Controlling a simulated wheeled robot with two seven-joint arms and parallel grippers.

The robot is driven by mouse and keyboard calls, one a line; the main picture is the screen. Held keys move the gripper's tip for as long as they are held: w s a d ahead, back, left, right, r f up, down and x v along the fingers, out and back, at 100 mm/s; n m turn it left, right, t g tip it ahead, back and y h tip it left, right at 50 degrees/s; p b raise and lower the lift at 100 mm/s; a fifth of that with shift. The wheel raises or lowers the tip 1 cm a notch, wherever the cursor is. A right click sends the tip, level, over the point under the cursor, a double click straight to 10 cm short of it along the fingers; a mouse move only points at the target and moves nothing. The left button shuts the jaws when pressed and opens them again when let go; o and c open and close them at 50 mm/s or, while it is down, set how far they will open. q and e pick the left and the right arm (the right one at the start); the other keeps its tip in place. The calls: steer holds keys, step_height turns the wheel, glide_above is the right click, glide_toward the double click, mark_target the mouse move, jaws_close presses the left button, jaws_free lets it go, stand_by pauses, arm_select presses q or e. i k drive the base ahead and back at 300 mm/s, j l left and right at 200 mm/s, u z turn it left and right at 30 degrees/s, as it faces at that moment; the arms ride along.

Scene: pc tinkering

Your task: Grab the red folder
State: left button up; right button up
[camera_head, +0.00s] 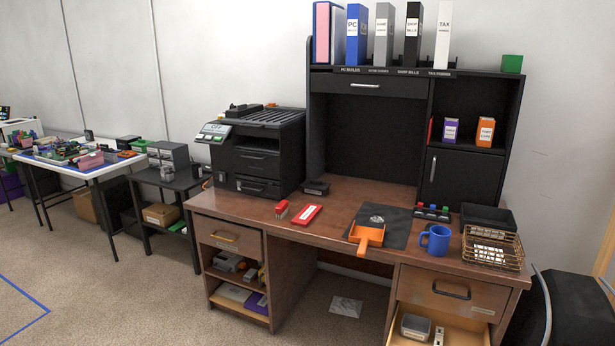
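A flat red item with a white label (306,214), which looks like a folder, lies on the wooden desk, left of the middle. A thin red edge (431,130) also shows upright in the right shelf cubby, left of a purple labelled box (450,130) and an orange one (485,132). A pink-red binder (322,33) stands at the left end of the hutch top. I cannot tell for sure which is the red folder. Neither of my grippers is in view.
The desk (345,197) holds a red brush (281,209), an orange dustpan (368,236) on a dark mat, a blue mug (435,240) and a wire basket (493,247). A black printer (255,150) stands at left. The lower right drawer (460,325) is open.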

mark_target(305, 217)
steer(key=i+j+u, duration=0.2)
steer(key=i, duration=0.8)
steer(key=i+z, duration=0.2)
steer(key=i, duration=0.5)
steer(key=i+j+z, duration=0.2)
steer(key=i, duration=0.55)
steer(key=l, duration=0.1)
